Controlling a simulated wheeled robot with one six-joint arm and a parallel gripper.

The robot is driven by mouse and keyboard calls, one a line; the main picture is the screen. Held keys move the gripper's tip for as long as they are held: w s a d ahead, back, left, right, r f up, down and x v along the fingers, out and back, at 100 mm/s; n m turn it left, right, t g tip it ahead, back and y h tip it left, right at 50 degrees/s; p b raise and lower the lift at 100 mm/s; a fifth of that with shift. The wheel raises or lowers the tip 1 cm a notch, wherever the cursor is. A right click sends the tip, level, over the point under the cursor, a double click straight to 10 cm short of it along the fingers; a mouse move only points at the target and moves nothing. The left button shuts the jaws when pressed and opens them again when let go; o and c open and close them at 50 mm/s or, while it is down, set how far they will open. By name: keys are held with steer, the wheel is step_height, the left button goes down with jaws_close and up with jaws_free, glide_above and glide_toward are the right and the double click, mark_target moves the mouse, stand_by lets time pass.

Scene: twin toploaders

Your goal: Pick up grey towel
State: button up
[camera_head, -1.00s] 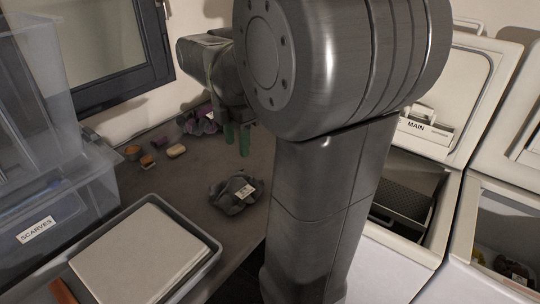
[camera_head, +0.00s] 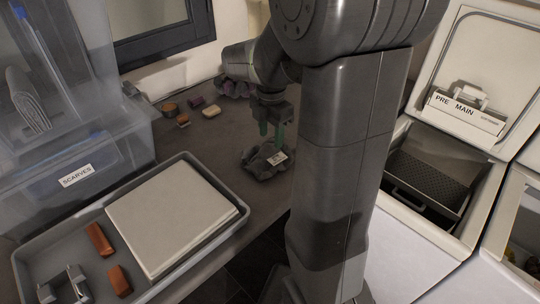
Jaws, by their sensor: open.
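The grey towel (camera_head: 258,168) is a crumpled dark grey cloth with a small white label, lying on the dark counter (camera_head: 190,150). My gripper (camera_head: 271,137) points down with its two green fingers apart, directly over the towel's back part as seen in the head view. Nothing shows between the fingers. I cannot tell whether the fingertips touch the cloth. My arm covers the counter to the right of the towel.
A grey tray (camera_head: 243,222) with a pale slab and brown blocks lies in front. A clear SCARVES box (camera_head: 75,180) stands left. A purple cloth (camera_head: 238,90) and small items lie behind. An open toploader (camera_head: 440,165) stands right.

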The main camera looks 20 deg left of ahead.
mark_target(269, 153)
steer(key=shift+f, duration=1.4)
jaws_close()
steer(key=shift+r, duration=0.1)
